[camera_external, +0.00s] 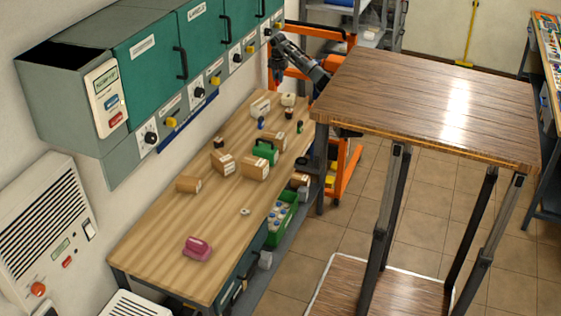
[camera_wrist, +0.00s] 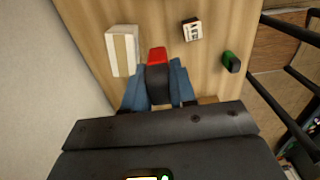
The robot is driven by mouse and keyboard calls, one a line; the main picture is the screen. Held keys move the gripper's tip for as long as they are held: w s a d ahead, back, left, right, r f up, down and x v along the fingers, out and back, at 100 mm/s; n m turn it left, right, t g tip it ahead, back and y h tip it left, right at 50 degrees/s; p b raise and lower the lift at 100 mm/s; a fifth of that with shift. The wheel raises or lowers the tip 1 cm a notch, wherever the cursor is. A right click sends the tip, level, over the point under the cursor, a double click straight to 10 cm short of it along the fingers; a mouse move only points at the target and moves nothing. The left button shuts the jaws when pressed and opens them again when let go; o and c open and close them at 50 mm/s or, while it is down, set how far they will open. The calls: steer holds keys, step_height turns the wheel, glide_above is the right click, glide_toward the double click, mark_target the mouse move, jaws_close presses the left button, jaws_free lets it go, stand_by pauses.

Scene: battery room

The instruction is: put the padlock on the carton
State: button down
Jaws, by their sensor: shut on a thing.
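My gripper (camera_wrist: 157,82) is shut on a black thing with a red end (camera_wrist: 157,56). Its blue-grey fingers hide part of it, and I cannot tell for sure that it is the padlock. In the external view my gripper (camera_external: 276,78) hangs above the far end of the wooden bench; what it holds is too small to tell there. Brown cartons stand mid-bench: one (camera_external: 222,163), one to its right (camera_external: 255,168), and one lower at the left (camera_external: 188,184). I cannot tell which is meant. In the wrist view a cream striped box (camera_wrist: 122,50) lies left of the held thing.
A small white box (camera_wrist: 192,29) and a green-and-black thing (camera_wrist: 231,62) lie to the right in the wrist view. A green case (camera_external: 265,151) stands beside the cartons. A pink thing (camera_external: 197,248) lies at the near end. Teal cabinets (camera_external: 150,55) overhang the bench.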

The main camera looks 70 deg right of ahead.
steer(key=w+a+f, duration=0.2)
steer(key=w, duration=0.1)
steer(key=w+a+f, duration=0.2)
steer(key=w, duration=0.1)
steer(key=w+a+f+p, duration=0.1)
steer(key=w+a+f, duration=0.1)
steer(key=w, duration=0.1)
steer(key=shift+f, duration=0.25)
steer(key=shift+w+a+f, duration=0.1)
steer(key=shift+f, duration=1.95)
steer(key=shift+f, duration=0.15)
steer(key=c, duration=0.9)
jaws_free()
step_height(320, 180, up, 12)
steer(key=shift+r, duration=0.15)
